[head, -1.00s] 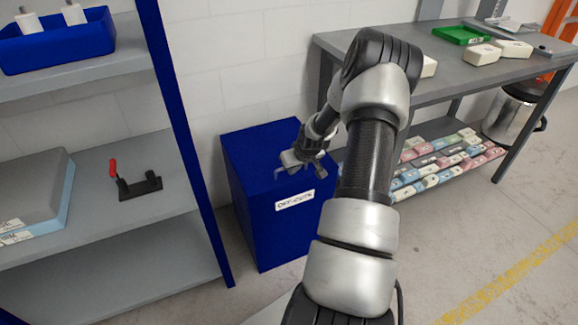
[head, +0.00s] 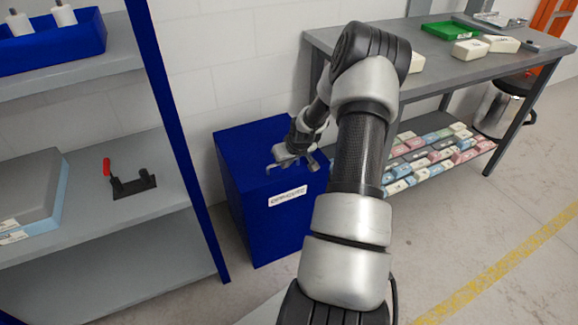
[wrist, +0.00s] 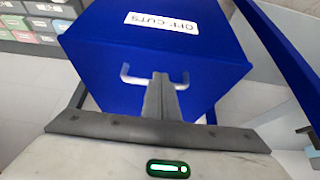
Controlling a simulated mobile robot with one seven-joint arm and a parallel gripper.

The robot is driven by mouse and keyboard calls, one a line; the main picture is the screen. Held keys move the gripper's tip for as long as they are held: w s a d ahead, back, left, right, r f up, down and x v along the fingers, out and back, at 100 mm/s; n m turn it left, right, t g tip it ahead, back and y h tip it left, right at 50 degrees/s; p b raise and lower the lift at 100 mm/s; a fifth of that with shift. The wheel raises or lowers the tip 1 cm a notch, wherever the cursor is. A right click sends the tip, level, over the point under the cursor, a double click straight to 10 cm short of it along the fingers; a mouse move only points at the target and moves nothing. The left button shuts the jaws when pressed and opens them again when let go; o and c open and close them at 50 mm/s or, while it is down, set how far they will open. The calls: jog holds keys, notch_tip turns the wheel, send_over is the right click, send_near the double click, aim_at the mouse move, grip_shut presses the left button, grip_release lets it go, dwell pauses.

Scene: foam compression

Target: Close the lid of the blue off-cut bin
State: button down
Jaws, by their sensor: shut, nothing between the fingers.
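The blue off-cut bin (head: 262,215) stands on the floor between the shelf and the workbench. Its label (head: 287,196) is on the front face, close below the top edge. The blue lid (head: 240,140) lies flat across the top, with no opening showing. In the wrist view the lid (wrist: 105,75) carries a grey bar handle (wrist: 137,82), and the label (wrist: 162,23) appears upside down. My gripper (head: 291,162) is over the front part of the lid by the handle. Its fingers (wrist: 162,92) are together and empty, overlapping the handle's middle; contact cannot be told.
A grey shelf (head: 80,215) with blue posts stands close left of the bin, holding a red-handled clamp (head: 130,182). The workbench (head: 430,75) is at the right, with foam blocks on its lower shelf (head: 435,160). Open floor lies at the front right.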

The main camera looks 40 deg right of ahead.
jog(key=shift+s+r+p, duration=0.25)
jog(key=shift+r+p, duration=0.15)
jog(key=shift+r, duration=0.8)
jog(key=s+a+p, duration=0.1)
jog(key=s+a, duration=0.1)
jog(key=s, duration=0.7)
jog(key=shift+s+f, duration=0.15)
jog(key=shift+s, duration=0.2)
